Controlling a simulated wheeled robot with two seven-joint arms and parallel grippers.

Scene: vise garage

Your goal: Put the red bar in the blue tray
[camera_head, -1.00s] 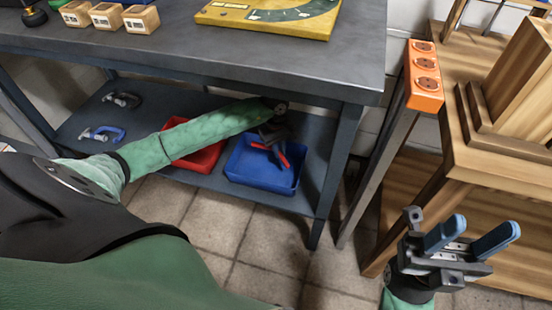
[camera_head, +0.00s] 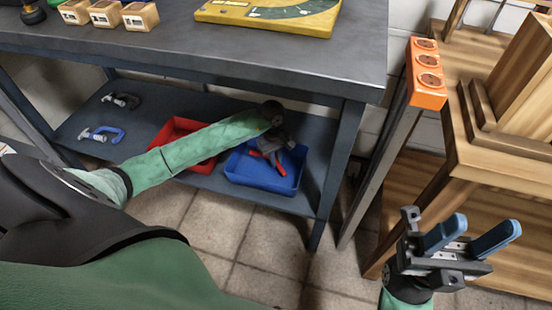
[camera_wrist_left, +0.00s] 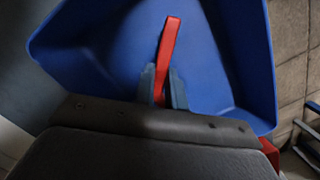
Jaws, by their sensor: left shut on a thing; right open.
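The blue tray (camera_head: 265,178) stands on the lower shelf of the grey workbench. My left gripper (camera_head: 272,157) is over the tray, shut on the red bar (camera_head: 280,168). In the left wrist view the red bar (camera_wrist_left: 171,40) sticks out between the fingertips (camera_wrist_left: 164,85), with the blue tray (camera_wrist_left: 215,75) behind and below it. I cannot tell whether the bar touches the tray floor. My right gripper (camera_head: 468,237) is open and empty at the lower right, away from the tray.
A red tray (camera_head: 178,130) stands left of the blue one, partly behind my left arm. Two clamps (camera_head: 102,134) lie further left on the shelf (camera_head: 75,120). The bench top (camera_head: 180,50) is above. A wooden table (camera_head: 480,170) stands at the right.

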